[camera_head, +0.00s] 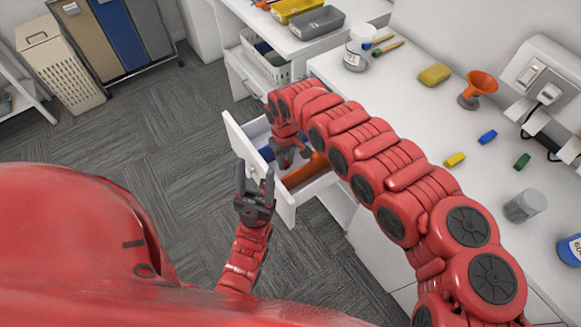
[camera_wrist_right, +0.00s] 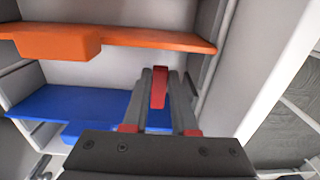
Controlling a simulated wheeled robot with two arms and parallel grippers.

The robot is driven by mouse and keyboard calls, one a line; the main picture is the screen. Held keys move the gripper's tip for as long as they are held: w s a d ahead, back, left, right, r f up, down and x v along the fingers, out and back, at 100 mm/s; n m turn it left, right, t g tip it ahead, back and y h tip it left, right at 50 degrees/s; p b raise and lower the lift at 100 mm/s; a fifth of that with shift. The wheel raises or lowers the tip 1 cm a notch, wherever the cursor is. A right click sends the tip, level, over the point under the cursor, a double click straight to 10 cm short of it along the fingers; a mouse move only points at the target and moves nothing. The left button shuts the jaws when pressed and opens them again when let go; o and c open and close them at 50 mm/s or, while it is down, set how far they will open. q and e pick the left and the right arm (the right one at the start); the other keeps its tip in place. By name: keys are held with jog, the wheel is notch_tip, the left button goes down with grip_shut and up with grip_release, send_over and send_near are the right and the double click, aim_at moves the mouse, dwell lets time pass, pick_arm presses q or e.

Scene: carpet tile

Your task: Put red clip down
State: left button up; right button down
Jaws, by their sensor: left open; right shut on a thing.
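My right gripper (camera_head: 287,157) is over the open white drawer (camera_head: 243,150). In the right wrist view the gripper (camera_wrist_right: 160,92) is shut on the red clip (camera_wrist_right: 159,88), which shows between its fingertips. The clip cannot be made out in the head view. An orange piece (camera_head: 306,172) and a blue piece (camera_head: 267,153) lie in the drawer; the right wrist view shows the orange piece (camera_wrist_right: 110,39) and blue piece (camera_wrist_right: 75,103) around the clip. My left gripper (camera_head: 254,188) is open and empty, pointing up just outside the drawer front.
Carpet floor (camera_head: 150,150) left of the drawer is clear.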

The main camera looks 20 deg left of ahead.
aim_at(286, 172)
notch_tip(286, 172, down, 2)
notch_tip(286, 172, down, 3)
jog(key=shift+s+f, duration=0.1)
jog(key=shift+f, duration=0.45)
jog(key=shift+f, duration=0.1)
jog(key=shift+f, duration=0.15)
jog(key=c, duration=0.7)
grip_release()
jog(key=shift+r, duration=0.2)
